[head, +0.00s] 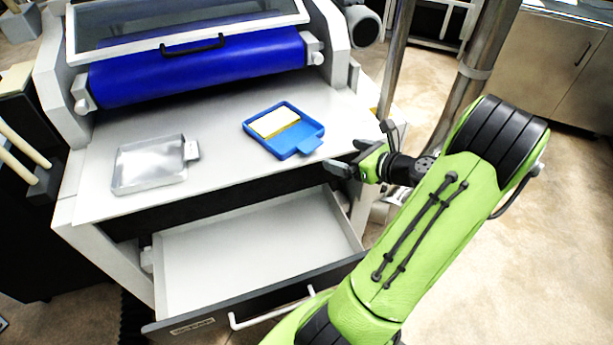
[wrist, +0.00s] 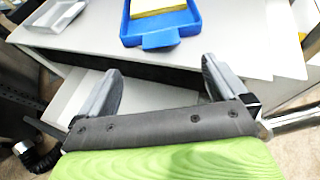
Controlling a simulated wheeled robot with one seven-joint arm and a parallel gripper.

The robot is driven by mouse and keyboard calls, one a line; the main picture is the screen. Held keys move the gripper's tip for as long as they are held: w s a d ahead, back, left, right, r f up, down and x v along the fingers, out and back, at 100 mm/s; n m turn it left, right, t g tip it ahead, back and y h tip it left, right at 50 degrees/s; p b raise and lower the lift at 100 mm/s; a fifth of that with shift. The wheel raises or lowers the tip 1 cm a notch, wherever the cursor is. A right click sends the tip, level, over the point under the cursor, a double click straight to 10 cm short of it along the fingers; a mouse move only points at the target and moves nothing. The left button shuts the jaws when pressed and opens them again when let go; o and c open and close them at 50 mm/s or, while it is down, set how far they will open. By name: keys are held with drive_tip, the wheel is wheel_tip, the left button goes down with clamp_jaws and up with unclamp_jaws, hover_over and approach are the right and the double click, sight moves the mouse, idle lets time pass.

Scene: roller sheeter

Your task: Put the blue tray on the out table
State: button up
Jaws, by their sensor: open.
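The blue tray (head: 285,146) lies on the right part of the roller machine's flat table (head: 222,169), with a pale yellow slab (head: 274,122) in it. Its tab handle points toward the front right. The blue tray also shows in the wrist view (wrist: 128,34), ahead of the fingers, its tab toward me. My gripper (head: 352,160) is open and empty, in front of and to the right of the tray, apart from it. In the wrist view both fingers (wrist: 160,88) are spread wide with nothing between them. I cannot tell which surface is the out table.
A silver metal tray (head: 150,166) lies on the table's left. An open, empty drawer (head: 250,250) juts out below the table's front edge. The blue roller (head: 200,66) and its clear guard are behind. A steel post (head: 470,85) stands to the right of the machine.

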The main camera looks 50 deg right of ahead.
drive_tip(key=w+a+r+n+g+y, duration=0.2)
drive_tip(key=w+a+n+g, duration=0.1)
drive_tip(key=a+n, duration=0.65)
drive_tip(key=w+a+r+n+g+y, duration=0.1)
drive_tip(key=w+a+n+g, duration=0.25)
drive_tip(key=a+n, duration=0.65)
drive_tip(key=s+a+r+n+h, duration=0.1)
drive_tip(key=s+a+r+n, duration=0.2)
drive_tip(key=s+a+n, duration=0.3)
drive_tip(key=s+a+r+n+g+h, duration=0.1)
drive_tip(key=s+a+r+n, duration=0.2)
drive_tip(key=s+a+n, duration=0.3)
drive_tip(key=s+n, duration=0.2)
drive_tip(key=n, duration=0.3)
drive_tip(key=shift+s+a+r, duration=0.3)
drive_tip(key=shift+a+r, duration=0.05)
drive_tip(key=shift+r, duration=0.05)
drive_tip(key=shift+g, duration=0.25)
wheel_tip(320, 180, up, 2)
drive_tip(key=shift+r+p, duration=0.2)
drive_tip(key=shift+p, duration=1)
